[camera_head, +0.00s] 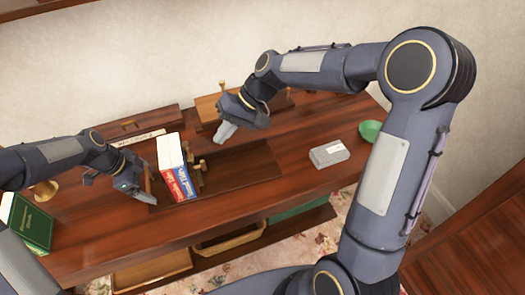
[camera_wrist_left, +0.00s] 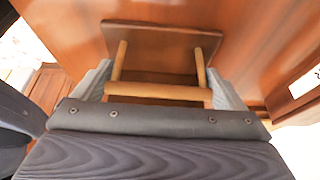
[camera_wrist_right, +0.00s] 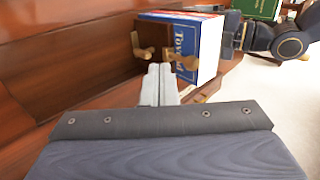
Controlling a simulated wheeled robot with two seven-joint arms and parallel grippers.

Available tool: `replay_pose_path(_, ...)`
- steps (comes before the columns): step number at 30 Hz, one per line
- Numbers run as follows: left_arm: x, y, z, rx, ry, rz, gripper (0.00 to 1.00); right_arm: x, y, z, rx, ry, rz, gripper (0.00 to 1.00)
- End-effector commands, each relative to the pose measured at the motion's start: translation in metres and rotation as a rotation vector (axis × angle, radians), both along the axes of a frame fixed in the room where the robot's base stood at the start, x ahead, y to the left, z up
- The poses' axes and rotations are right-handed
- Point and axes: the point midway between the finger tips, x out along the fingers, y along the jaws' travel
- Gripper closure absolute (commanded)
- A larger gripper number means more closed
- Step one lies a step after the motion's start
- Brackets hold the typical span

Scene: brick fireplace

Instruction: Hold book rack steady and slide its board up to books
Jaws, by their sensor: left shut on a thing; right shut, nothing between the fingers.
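The book rack's dark base (camera_head: 240,172) lies along the desk. Several upright books (camera_head: 171,150), with blue and red spines, stand at its left part. The sliding board (camera_wrist_right: 158,34) is a dark panel with light wooden pegs (camera_wrist_right: 146,53), on the side of the books facing my right gripper. It looks close against them; I cannot tell whether it touches. My left gripper (camera_head: 138,194) is shut on the rack's left end frame, whose light bars (camera_wrist_left: 158,91) show between its fingers. My right gripper (camera_head: 227,132) is shut and empty, above and behind the base; its closed fingertips (camera_wrist_right: 160,82) show beside the pegs.
A grey box (camera_head: 328,153) and a green bowl (camera_head: 370,131) are at the right. A wooden stand (camera_head: 208,107) and a long wooden box (camera_head: 125,128) are along the back. The base right of the pegs is clear.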

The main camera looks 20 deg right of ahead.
Motion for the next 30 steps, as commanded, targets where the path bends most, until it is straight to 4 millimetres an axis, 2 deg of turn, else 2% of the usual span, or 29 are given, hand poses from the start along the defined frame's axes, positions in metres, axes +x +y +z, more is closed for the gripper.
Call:
replay_pose_path(5,0.0,0.0,0.0,0.0,0.0,0.0,0.44,0.0,-0.009,0.01,0.0,0.001,-0.001,1.0)
replay_pose_path(13,0.0,0.0,0.0,0.0,-0.001,0.0,0.44,-0.001,-0.01,0.011,0.0,0.001,-0.001,1.0)
replay_pose_path(14,0.0,0.0,0.0,0.0,-0.001,0.0,0.06,-0.001,-0.01,0.011,0.0,0.001,-0.001,1.0)
replay_pose_path(15,0.0,0.0,0.0,0.0,-0.001,0.0,0.01,-0.001,-0.01,0.011,0.0,0.001,0.0,1.0)
replay_pose_path(23,0.0,0.001,0.002,0.0,-0.001,0.0,0.0,-0.001,-0.01,0.011,0.0,0.001,0.0,1.0)
replay_pose_path(26,0.001,0.004,0.009,0.0,-0.005,0.002,0.0,-0.001,-0.01,0.011,0.0,0.001,0.001,1.0)
replay_pose_path(30,0.002,0.014,0.032,0.0,-0.005,0.003,0.0,-0.001,-0.009,0.011,0.0,0.001,0.0,1.0)
